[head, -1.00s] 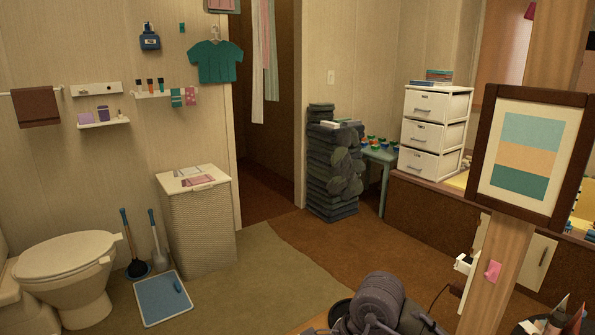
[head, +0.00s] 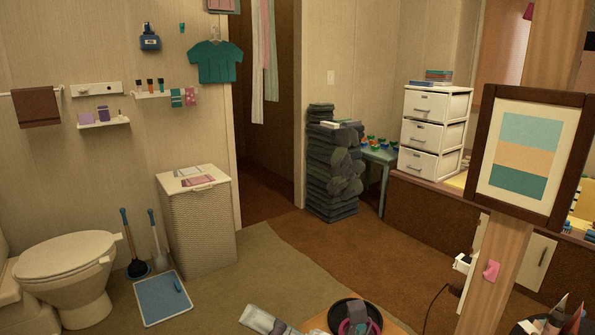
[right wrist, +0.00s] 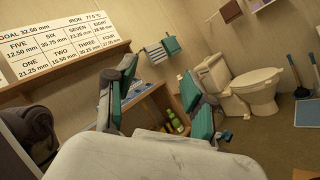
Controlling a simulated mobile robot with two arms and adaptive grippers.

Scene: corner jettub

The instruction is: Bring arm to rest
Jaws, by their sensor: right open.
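My right gripper (right wrist: 158,80) is open in the right wrist view. Its two teal-padded fingers stand well apart with nothing between them. My pale wrist casing fills the bottom of that view. In the head view, a pale grey part of my arm shows at the bottom edge, left of a black bowl (head: 333,318). I cannot make out the gripper's fingers there. My left gripper is not in view.
The bowl stands on a wooden surface (head: 398,328). A wooden post with a framed picture (head: 520,148) is close at right. A toilet (head: 68,262), blue mat (head: 160,297) and hamper (head: 198,225) stand left. The mid floor is clear.

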